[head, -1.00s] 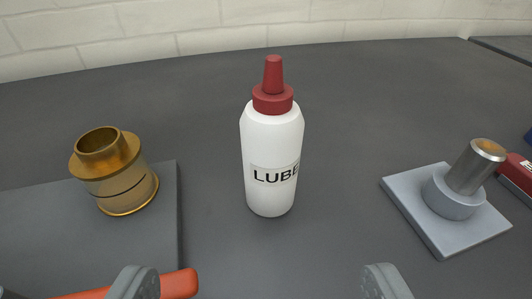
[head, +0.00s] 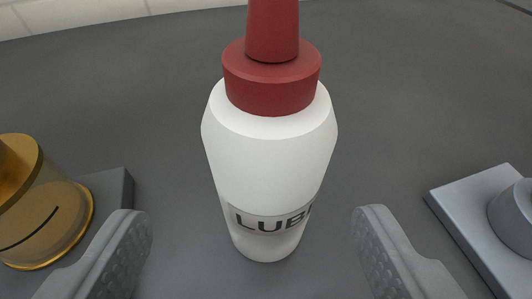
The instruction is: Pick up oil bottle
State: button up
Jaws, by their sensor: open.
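The oil bottle (head: 268,165) is white with a red cap and nozzle and a dark "LUBE" label, partly turned to the right. It stands upright on the dark grey table in the middle of the head view; its nozzle tip is cut off by the top edge. My gripper (head: 252,232) is open, with one grey finger to the left of the bottle and one to the right. Both fingers are clear of it, with a gap on each side, and the bottle stands slightly beyond or between them; the exact depth is hard to tell.
A brass-coloured ring part (head: 40,215) stands at the left, partly cut off, by a dark plate (head: 112,190). A light grey base (head: 470,205) with a round collar is at the right edge. The table behind the bottle is clear, up to a pale brick wall (head: 100,12).

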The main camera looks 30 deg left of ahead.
aim_at(273, 4)
jog(key=shift+w+d+x, duration=0.15)
jog(key=shift+x, duration=1.2)
jog(key=shift+w+d+x, duration=0.1)
jog(key=shift+d+x, duration=0.05)
jog(key=shift+x, duration=1.2)
jog(key=shift+r, duration=0.1)
jog(key=c, duration=1.1)
jog(key=shift+c, duration=0.2)
notch_tip(273, 4, up, 10)
jog(key=shift+r, duration=0.1)
